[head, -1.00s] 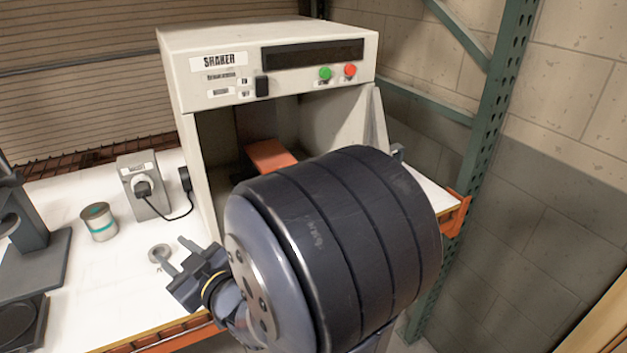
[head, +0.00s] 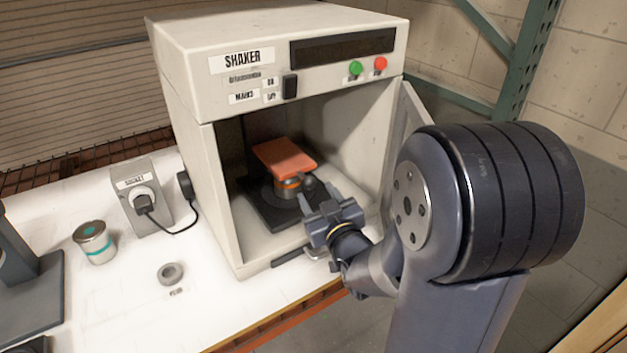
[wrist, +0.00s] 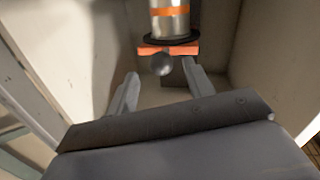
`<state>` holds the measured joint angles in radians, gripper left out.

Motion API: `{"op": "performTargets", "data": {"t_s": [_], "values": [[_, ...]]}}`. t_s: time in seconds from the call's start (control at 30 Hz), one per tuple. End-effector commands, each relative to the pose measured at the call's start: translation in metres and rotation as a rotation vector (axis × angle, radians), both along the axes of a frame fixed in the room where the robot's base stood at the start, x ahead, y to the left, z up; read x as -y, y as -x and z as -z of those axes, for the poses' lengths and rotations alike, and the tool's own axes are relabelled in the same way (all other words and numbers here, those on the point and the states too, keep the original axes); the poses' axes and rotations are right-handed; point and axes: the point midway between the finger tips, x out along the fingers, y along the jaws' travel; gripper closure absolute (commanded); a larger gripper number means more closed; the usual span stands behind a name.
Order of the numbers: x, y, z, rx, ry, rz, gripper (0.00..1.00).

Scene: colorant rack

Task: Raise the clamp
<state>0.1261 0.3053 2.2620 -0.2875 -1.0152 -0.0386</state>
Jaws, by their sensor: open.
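The clamp's orange plate (head: 284,156) lies on top of a can with an orange band (head: 287,187) inside the open shaker (head: 225,190). In the wrist view the picture is inverted: the can (wrist: 170,20) is above the orange plate (wrist: 183,49). A round grey knob (wrist: 161,64) shows at the plate's front edge. My gripper (head: 320,200) is open at the shaker's mouth, in front of the clamp. In the wrist view its fingers (wrist: 160,76) lie to either side of the knob, with gaps; contact is not visible. My gripper partly hides the can's right side.
The shaker's door (head: 408,130) stands open on the right, close to my arm. Left of the shaker are a grey plug box (head: 140,190), a can with a teal band (head: 95,243) and a grey ring (head: 171,273). The white table (head: 130,310) is clear in front.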

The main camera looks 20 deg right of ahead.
Motion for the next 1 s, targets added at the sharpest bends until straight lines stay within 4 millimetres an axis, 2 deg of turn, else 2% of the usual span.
{"op": "performTargets", "data": {"t_s": [0.1,0.33,0.77,1.0], "values": [[-0.003,-0.019,-0.001,-0.002,-0.001,-0.002,0.51],[-0.005,-0.044,-0.001,0.000,0.000,-0.001,0.51],[-0.006,-0.051,0.000,0.000,0.000,0.000,0.51],[-0.006,-0.050,0.000,0.000,0.000,0.000,0.70]]}}
